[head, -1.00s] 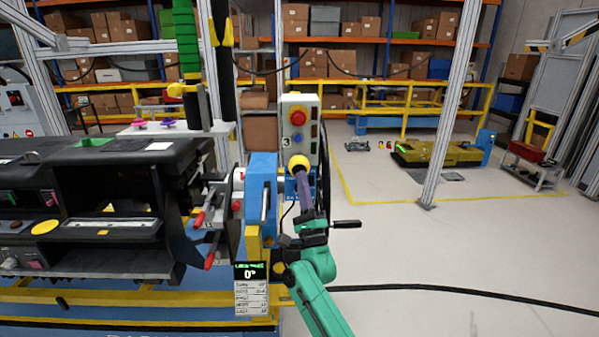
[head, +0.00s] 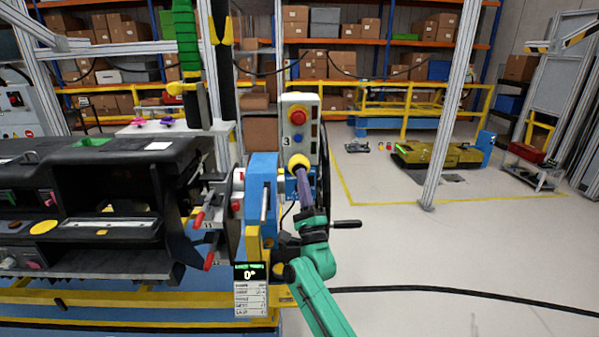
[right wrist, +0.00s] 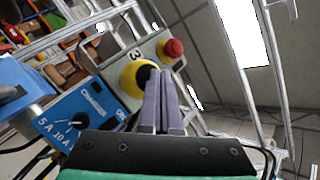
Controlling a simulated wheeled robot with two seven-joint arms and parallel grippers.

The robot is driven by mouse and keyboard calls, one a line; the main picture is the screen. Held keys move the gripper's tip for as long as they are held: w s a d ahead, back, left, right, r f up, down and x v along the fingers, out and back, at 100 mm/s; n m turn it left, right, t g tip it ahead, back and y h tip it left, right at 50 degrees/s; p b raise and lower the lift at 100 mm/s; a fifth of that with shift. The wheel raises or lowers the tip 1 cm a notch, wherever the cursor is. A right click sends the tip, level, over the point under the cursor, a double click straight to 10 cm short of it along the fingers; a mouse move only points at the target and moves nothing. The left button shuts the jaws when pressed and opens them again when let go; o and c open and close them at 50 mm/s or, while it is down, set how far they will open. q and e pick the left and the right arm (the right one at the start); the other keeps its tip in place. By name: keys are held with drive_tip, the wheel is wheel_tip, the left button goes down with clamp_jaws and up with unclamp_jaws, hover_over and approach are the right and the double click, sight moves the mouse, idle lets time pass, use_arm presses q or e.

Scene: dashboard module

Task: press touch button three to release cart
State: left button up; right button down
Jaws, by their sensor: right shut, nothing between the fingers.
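My right gripper (head: 302,173) is shut and empty. Its purple fingers point up at the yellow button, and the tips overlap its edge in both views. I cannot tell whether they touch it. My left gripper is not in view.
A blue unit (head: 262,195) stands left of my fingers, with a black handle (head: 346,224) to the right. A black dashboard module (head: 100,200) fills the left. A yellow cart (head: 440,153) stands on the floor behind. A metal post (head: 450,100) rises at right; floor there is open.

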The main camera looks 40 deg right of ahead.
drive_tip(key=shift+w+d+b, duration=0.25)
drive_tip(key=shift+w+b, duration=0.1)
drive_tip(key=shift+b, duration=0.05)
idle(0.4)
drive_tip(key=shift+s+a, duration=0.1)
drive_tip(key=shift+s+a+p, duration=0.4)
drive_tip(key=shift+s+p, duration=0.05)
drive_tip(key=shift+s, duration=0.2)
drive_tip(key=s+a+p, duration=0.1)
drive_tip(key=s, duration=0.1)
drive_tip(key=s+a+p, duration=0.1)
drive_tip(key=s+a, duration=0.1)
idle(0.5)
idle(0.6)
